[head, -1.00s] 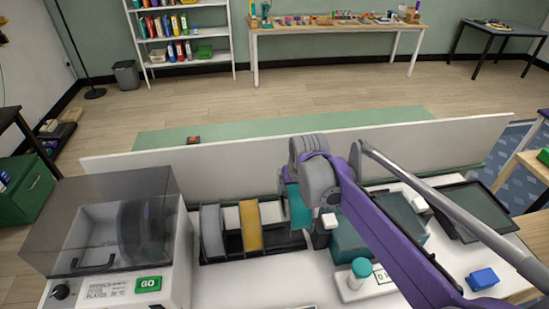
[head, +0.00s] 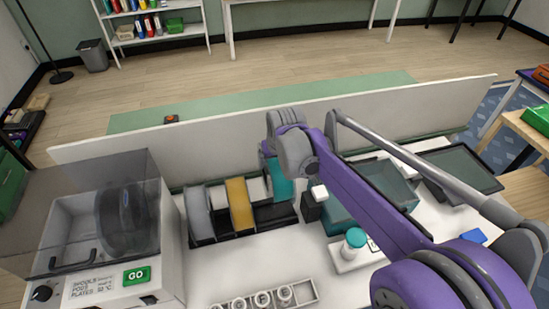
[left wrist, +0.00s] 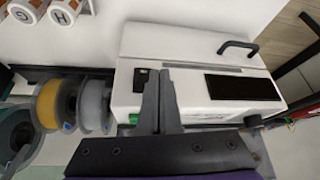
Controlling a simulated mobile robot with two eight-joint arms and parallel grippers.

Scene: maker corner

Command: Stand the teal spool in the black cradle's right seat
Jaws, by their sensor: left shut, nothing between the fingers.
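The black cradle (head: 283,214) stands behind the middle of the bench, with a grey spool (head: 196,213) at its left and a yellow spool (head: 240,205) beside it. The teal spool (head: 281,182) is at the cradle's right end, under my right gripper (head: 271,160). Whether it rests in the seat or hangs above it is unclear. My right fingers are hidden by the wrist. In the left wrist view the yellow spool (left wrist: 47,105), grey spool (left wrist: 94,105) and part of the teal spool (left wrist: 14,135) show. My left gripper (left wrist: 160,80) is shut and empty, near the white machine.
The white machine (head: 165,250) with a clear lid stands left of the cradle. A teal box (head: 350,215), a teal-capped bottle (head: 355,240) and a dark tray (head: 455,168) lie to the right. A white rack (head: 300,292) of jars is in front. A low white panel (head: 130,160) runs behind.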

